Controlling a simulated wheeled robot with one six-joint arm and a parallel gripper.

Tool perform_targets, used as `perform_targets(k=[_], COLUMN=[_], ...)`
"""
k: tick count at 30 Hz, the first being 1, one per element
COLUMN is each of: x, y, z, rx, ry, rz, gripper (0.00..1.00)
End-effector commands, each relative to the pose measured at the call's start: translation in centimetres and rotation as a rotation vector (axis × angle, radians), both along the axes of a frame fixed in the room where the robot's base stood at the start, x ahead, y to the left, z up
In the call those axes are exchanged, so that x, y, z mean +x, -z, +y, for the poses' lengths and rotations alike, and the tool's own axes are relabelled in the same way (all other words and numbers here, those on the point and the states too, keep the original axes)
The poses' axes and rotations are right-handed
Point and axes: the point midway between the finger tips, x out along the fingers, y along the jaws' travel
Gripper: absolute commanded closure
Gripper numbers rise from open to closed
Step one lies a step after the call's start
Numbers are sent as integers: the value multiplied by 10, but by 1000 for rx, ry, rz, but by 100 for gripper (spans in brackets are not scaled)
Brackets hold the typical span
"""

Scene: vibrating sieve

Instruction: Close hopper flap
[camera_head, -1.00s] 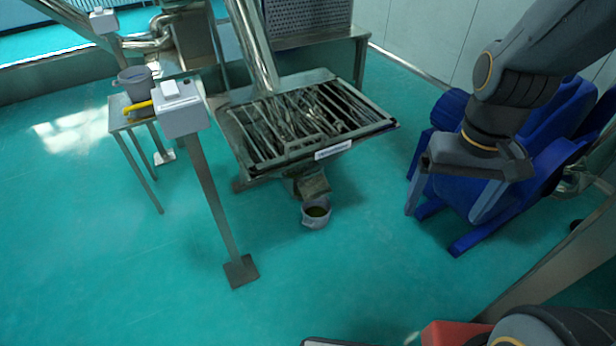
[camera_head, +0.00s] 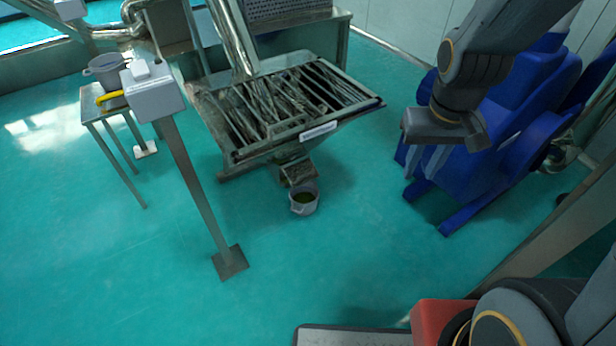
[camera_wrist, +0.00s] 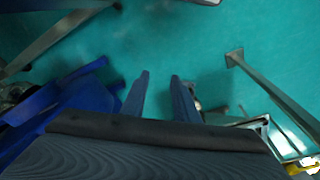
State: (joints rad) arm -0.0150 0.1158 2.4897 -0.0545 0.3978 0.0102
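A metal hopper with a barred top (camera_head: 232,157) and a white label on its front edge stands in the middle of the head view. Its outlet chute (camera_head: 298,172) points down toward a small grey pot (camera_head: 304,201) on the floor. I cannot make out a separate flap or whether it is open. My gripper (camera_wrist: 160,85) shows two fingers apart with only green floor between them. In the head view my wrist is right of the hopper, in front of the blue machine, apart from the hopper. In the wrist view part of a metal frame (camera_wrist: 258,124) shows at the right.
A post with a white control box (camera_head: 152,95) stands left of the hopper. Behind it a small table (camera_head: 92,113) holds a pot and a yellow-handled object. A blue machine (camera_head: 500,140) stands at the right. The front floor is open.

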Motion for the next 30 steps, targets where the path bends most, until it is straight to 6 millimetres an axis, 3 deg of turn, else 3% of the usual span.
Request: perform_targets(k=[1,4,5,15,24,30], x=[26,72,86,222,312,352], y=[30,65,75,193,298,367], z=[2,7,9,50,108,152], rx=[-5,-10,-11,29,128,229], ry=[-21,-63,-76,-228,-368,-451], rz=[-35,-118,-144,-417,-648,-792], gripper=[82,99,100,100,100,100])
